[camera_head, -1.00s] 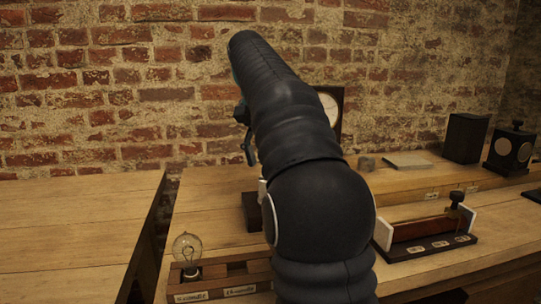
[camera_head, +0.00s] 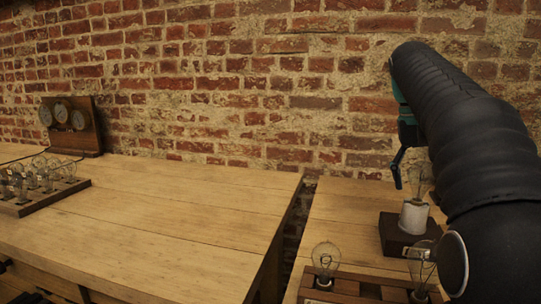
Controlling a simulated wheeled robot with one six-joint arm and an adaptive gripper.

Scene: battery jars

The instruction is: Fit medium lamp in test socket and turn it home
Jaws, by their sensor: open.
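A clear glass lamp (camera_head: 420,182) stands upright over a white socket (camera_head: 413,217) on a dark wooden base (camera_head: 394,240). I cannot tell how deep it sits or whether it is the medium one. My gripper (camera_head: 404,176) is open at the lamp's height, with one dark finger just left of the glass. The other finger is hidden, and I cannot tell whether either touches. In the front wooden rack (camera_head: 345,292), one lamp (camera_head: 326,258) stands at the left and another (camera_head: 421,264) at the right, partly against my arm.
Several clear lamps stand in a wooden tray (camera_head: 24,207) at the far left. A wooden panel with round dials (camera_head: 92,118) stands behind it against the brick wall. The left bench (camera_head: 180,215) is mostly bare, with a dark gap before the right bench.

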